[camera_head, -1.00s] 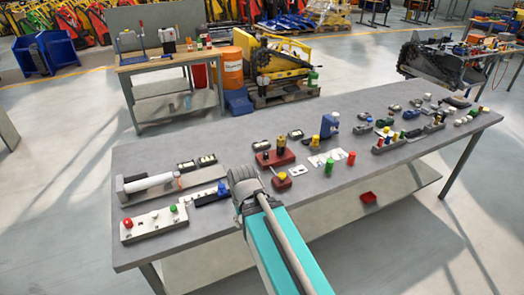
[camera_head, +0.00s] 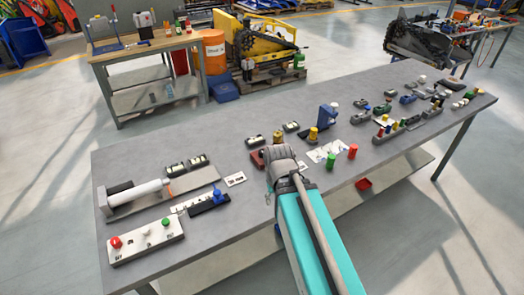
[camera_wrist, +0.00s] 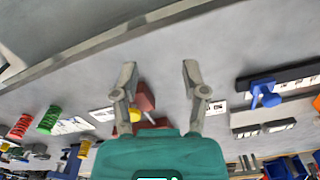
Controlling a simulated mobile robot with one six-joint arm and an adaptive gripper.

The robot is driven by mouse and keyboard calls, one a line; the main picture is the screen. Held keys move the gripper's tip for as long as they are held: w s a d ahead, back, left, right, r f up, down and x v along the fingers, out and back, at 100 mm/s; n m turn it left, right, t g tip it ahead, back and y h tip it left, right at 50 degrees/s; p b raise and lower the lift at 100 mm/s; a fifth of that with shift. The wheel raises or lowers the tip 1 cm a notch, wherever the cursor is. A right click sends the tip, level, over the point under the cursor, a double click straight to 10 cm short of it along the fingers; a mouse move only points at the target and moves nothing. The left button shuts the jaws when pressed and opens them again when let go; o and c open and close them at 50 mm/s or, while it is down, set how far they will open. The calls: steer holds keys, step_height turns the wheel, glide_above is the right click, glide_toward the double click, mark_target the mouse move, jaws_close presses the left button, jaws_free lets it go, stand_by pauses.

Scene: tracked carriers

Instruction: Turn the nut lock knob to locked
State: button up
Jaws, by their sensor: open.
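A dark red block (camera_head: 257,158) stands near the middle of the grey workbench in the head view, mostly hidden behind my gripper. In the wrist view the red block (camera_wrist: 144,99) shows between and beyond my fingers, with a yellow knob (camera_wrist: 134,115) beside the left finger. I cannot tell for sure which part is the nut lock knob or how it is set. My gripper (camera_wrist: 158,70) is open and empty, its fingers spread above the bench; no contact with the block is visible.
A blue-handled device (camera_head: 214,195) and a white button panel (camera_head: 147,239) lie left on the bench (camera_head: 235,255). Green (camera_head: 331,162) and red (camera_head: 353,151) cylinders stand close right of my gripper.

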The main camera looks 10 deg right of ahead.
steer(key=shift+o, duration=1.3)
steer(key=shift+w, duration=0.1)
step_height(320, 180, up, 8)
steer(key=r+m+p, duration=0.1)
steer(key=m+p, duration=0.7)
steer(key=p, duration=0.1)
glide_above(262, 151)
steer(key=shift+f, duration=0.25)
steer(key=shift+f+b, duration=0.15)
steer(key=shift+b, duration=0.25)
step_height(262, 151, down, 14)
steer(key=b, duration=1.3)
steer(key=shift+r, duration=0.25)
steer(key=shift+c, duration=0.2)
